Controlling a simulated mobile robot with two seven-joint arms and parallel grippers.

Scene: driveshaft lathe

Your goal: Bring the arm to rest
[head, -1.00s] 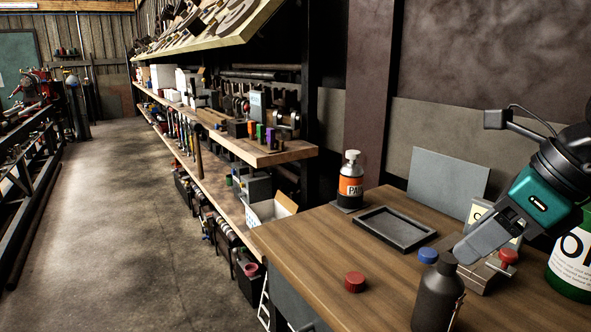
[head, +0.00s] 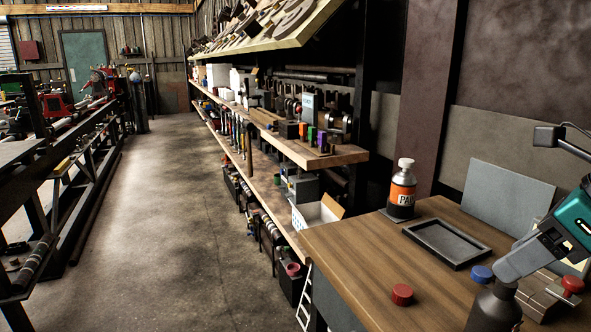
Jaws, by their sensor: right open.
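My right gripper (head: 510,270) comes in from the right edge with a teal and black wrist (head: 574,222). Its grey fingers point down and left, just above a dark bottle (head: 494,308) at the bottom edge of the head view. I see nothing held in it, and I cannot tell whether it touches the bottle top. A blue cap (head: 482,274) lies just left of the fingers. My left gripper is not in view.
A wooden bench (head: 362,262) holds a red cap (head: 402,294), a dark tray (head: 447,243), an orange-labelled bottle (head: 402,190), a grey panel (head: 508,196) and a red-knobbed block (head: 571,286). Shelves (head: 330,155) run along the wall.

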